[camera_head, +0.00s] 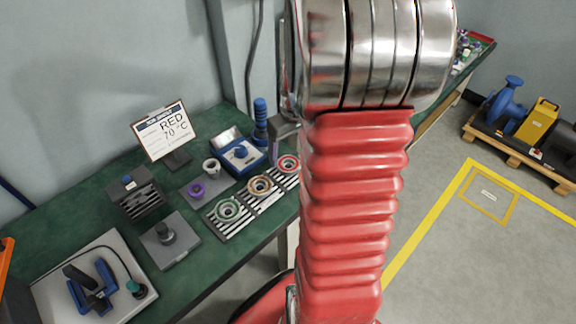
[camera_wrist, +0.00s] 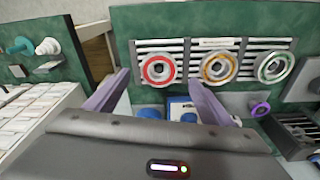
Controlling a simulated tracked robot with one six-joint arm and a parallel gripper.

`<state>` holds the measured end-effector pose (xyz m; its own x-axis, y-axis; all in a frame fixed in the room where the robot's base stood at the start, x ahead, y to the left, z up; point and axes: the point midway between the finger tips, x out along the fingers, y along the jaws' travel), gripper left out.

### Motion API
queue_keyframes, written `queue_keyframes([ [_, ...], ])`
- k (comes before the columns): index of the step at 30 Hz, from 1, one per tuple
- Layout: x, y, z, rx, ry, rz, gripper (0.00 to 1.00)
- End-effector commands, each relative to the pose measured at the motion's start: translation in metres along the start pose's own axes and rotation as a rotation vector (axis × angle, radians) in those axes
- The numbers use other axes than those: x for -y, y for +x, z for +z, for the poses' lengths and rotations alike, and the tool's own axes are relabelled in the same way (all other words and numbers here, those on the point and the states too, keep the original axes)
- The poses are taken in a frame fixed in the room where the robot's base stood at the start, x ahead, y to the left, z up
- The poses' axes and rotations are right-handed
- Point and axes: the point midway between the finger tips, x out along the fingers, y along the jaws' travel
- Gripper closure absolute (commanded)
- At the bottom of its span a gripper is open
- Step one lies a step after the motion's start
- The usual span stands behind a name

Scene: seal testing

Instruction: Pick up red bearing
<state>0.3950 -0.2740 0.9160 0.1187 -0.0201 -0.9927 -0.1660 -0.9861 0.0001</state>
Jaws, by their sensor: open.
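The red bearing (camera_head: 288,164) lies on a striped black-and-white rack at the back end of a row of three, partly beside my red arm. In the wrist view the red bearing (camera_wrist: 159,70) shows whole, at the left end of the row. My gripper (camera_wrist: 158,77) is open and empty, with its two purple-grey fingers spread. In that picture the red bearing appears between the fingertips, but the height gap cannot be judged. In the head view most of my gripper is hidden behind my arm.
An orange bearing (camera_head: 260,187) and a green bearing (camera_head: 228,209) lie in the same row. A blue device (camera_head: 242,155), a purple ring (camera_head: 196,189) and a sign board reading RED 70 °C (camera_head: 162,133) stand nearby on the green table (camera_head: 205,266).

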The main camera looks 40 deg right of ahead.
Motion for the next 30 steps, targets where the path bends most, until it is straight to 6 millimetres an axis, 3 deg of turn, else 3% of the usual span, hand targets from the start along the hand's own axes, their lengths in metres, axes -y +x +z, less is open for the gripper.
queue_keyframes([
  [12,-0.002,0.045,0.000,0.001,0.000,0.000,0.25],
  [30,-0.002,0.047,0.000,0.000,0.001,0.001,0.25],
])
